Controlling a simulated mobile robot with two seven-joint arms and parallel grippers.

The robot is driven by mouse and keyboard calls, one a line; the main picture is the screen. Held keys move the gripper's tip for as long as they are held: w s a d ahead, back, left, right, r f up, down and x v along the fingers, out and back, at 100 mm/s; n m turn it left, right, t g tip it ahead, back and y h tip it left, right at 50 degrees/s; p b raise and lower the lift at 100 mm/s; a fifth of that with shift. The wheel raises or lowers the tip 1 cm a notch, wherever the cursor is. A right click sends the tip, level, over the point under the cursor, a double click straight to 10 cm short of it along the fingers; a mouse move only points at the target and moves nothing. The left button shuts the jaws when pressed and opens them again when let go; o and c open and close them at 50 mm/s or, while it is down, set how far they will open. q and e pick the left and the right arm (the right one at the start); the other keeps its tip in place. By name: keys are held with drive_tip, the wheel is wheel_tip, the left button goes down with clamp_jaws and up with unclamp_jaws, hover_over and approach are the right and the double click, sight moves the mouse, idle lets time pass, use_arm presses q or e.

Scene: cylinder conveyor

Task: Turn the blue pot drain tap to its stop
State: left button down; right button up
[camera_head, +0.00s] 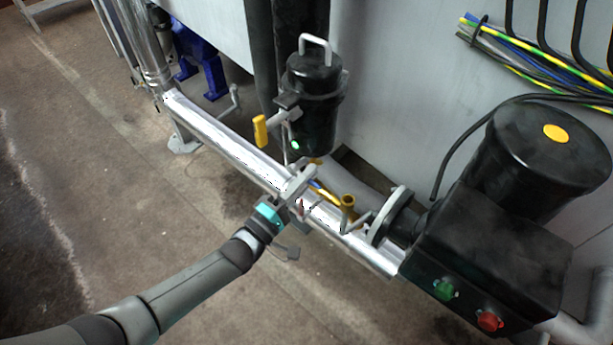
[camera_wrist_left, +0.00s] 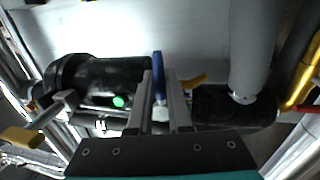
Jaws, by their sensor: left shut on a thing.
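The blue tap handle (camera_wrist_left: 157,68) stands upright between the two fingers of my left gripper (camera_wrist_left: 160,88) in the left wrist view. The gripper is shut on it, with the blue end showing beyond the fingers and a pale part lower between them. In the head view my left gripper (camera_head: 300,186) is at the silver rail, below the black pot, and the handle is mostly hidden there. The black pot (camera_head: 318,80) has a grey loop on top and a green light. It also shows in the left wrist view (camera_wrist_left: 85,75). My right gripper is not in view.
A yellow-handled lever (camera_head: 260,131) sticks out left of the pot. The silver rail (camera_head: 225,145) runs diagonally below. A brass fitting (camera_head: 347,203) stands right of my gripper. A black motor box (camera_head: 490,250) with green and red buttons is at right. The floor at left is clear.

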use_arm(q)
drive_tip(key=c, duration=0.8)
unclamp_jaws()
drive_tip(key=shift+c, duration=0.2)
drive_tip(key=shift+s+a, duration=0.15)
drive_tip(key=shift+s, duration=0.05)
drive_tip(key=p+v, duration=0.1)
drive_tip(key=v, duration=1.3)
drive_tip(key=shift+s+a+p, duration=0.25)
drive_tip(key=shift+s+p, duration=0.05)
drive_tip(key=shift+p, duration=0.05)
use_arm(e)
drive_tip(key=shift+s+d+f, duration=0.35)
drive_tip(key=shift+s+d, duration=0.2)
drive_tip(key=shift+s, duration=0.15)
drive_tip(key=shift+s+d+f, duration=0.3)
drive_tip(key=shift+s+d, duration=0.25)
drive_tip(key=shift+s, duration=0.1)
use_arm(q)
drive_tip(key=shift+f, duration=0.1)
